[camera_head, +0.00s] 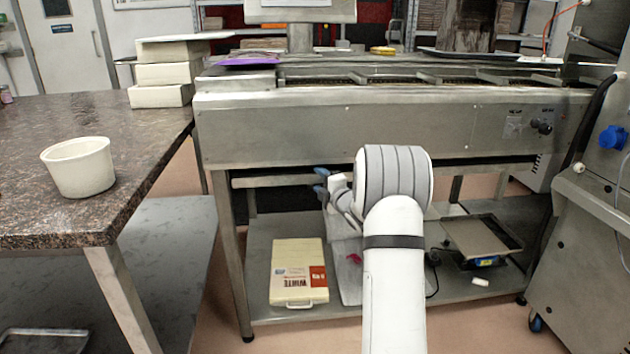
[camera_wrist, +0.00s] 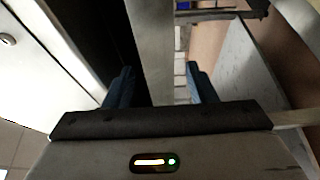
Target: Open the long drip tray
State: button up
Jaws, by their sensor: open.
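A long, thin grey metal strip (camera_head: 275,180) runs level under the steel body of the mould line; it looks like the front of the long drip tray, though I cannot be sure. My gripper (camera_head: 320,182) is at this strip, left of the middle, partly hidden by my white arm. In the wrist view a grey metal bar (camera_wrist: 153,50) runs upright between the two blue fingertips of my gripper (camera_wrist: 160,85). The fingers are open, one on each side of the bar, with gaps showing. No handle is visible on the strip, and my arm hides its middle.
A stone-topped table (camera_head: 100,125) with a white tub (camera_head: 80,167) stands left. A steel machine (camera_head: 590,230) stands right. Floor shows between table and line.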

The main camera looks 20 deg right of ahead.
aim_at(317, 179)
jog(key=shift+w+a, duration=0.15)
jog(key=shift+w, duration=0.75)
jog(key=shift+w+a, duration=0.1)
jog(key=shift+w, duration=0.8)
grip_shut()
